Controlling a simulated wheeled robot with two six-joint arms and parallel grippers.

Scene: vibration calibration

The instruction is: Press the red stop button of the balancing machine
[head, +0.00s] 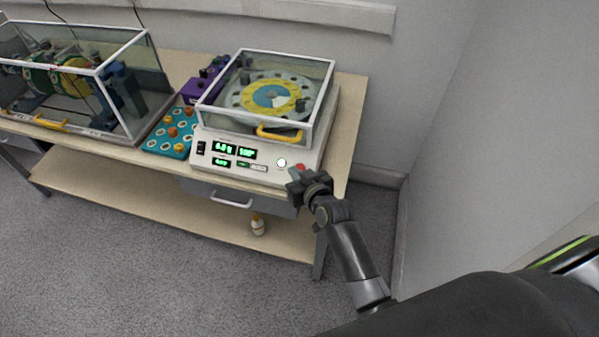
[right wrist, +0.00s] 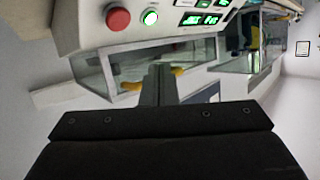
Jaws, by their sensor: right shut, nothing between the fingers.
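The white balancing machine (head: 232,136) stands on the bench under a clear lidded cover with a yellow handle. Its red stop button (head: 301,167) shows at the right end of the front panel, beside a pale lit button (head: 281,162). In the right wrist view the red button (right wrist: 118,19) is a round knob near the top, next to a glowing green-white button (right wrist: 150,18). My right gripper (head: 294,173) is shut and empty, just in front of the panel by the red button. In the wrist view its fingertips (right wrist: 160,68) appear apart from the button. My left gripper is not in view.
A teal tray (head: 168,138) with orange knobs and a purple box (head: 201,86) stand left of the machine. A clear-cased apparatus (head: 75,80) is at far left. A drawer (head: 228,198) hangs below. A wall closes the right side.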

